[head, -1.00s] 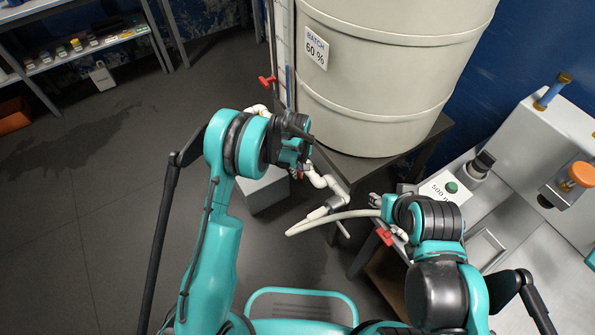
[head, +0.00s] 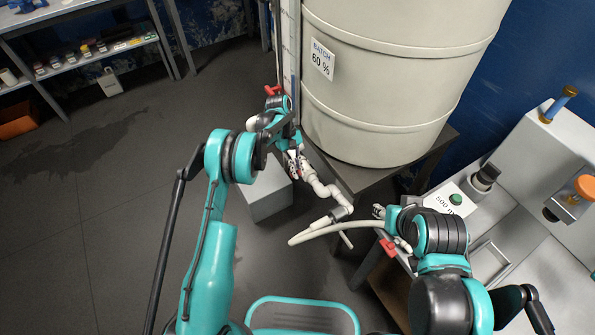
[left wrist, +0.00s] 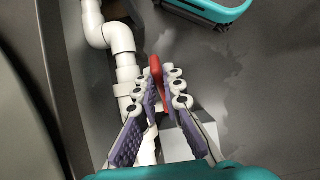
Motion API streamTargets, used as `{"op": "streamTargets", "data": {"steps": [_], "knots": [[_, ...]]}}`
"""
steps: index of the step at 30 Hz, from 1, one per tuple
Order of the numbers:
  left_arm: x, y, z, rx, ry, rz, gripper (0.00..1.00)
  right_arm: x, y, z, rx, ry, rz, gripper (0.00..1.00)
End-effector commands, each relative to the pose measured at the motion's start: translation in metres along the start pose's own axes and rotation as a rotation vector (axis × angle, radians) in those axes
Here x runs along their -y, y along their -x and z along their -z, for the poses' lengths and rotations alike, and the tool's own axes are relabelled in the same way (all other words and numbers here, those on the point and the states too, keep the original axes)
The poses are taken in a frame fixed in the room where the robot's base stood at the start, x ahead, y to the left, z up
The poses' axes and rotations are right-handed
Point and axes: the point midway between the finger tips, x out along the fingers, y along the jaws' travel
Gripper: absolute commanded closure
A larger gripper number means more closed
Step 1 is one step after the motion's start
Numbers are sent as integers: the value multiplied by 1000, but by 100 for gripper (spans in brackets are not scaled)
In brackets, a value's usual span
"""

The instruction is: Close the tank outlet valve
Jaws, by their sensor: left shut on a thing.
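The large cream tank (head: 385,90) stands on a dark stand in the head view. White outlet piping (head: 318,185) runs from beneath it. My left gripper (head: 293,163) is at this piping, below and left of the tank. In the left wrist view, my left gripper (left wrist: 160,82) has its fingers on both sides of a red valve handle (left wrist: 157,70) and is shut on it. White pipe (left wrist: 122,42) runs beside the fingers. The handle is mostly hidden in the head view. My right gripper (head: 380,211) is near the hose, with its fingers too small to judge.
A second red handle (head: 272,90) is at the pipe left of the tank. Another red handle (head: 388,248) is below my right gripper. A pale hose (head: 320,232) curves between the arms. A grey block (head: 268,194) stands on the floor.

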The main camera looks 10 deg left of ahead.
Motion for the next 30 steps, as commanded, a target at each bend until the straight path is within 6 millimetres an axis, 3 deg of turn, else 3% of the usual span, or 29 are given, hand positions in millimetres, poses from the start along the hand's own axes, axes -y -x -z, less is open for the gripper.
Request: {"op": "streamTargets", "data": {"steps": [1,3,4,16,30], "knots": [[0,0,0,-1,0,0,100,0,0,0,0,0,0,60],[0,0,0,-1,0,0,74,0,0,0,0,0,0,60],[0,0,0,-1,0,0,71,0,0,0,0,0,0,60],[0,8,0,-2,1,0,71,0,0,0,0,0,0,60],[0,100,0,-1,1,1,71,0,0,0,0,0,0,60]]}}
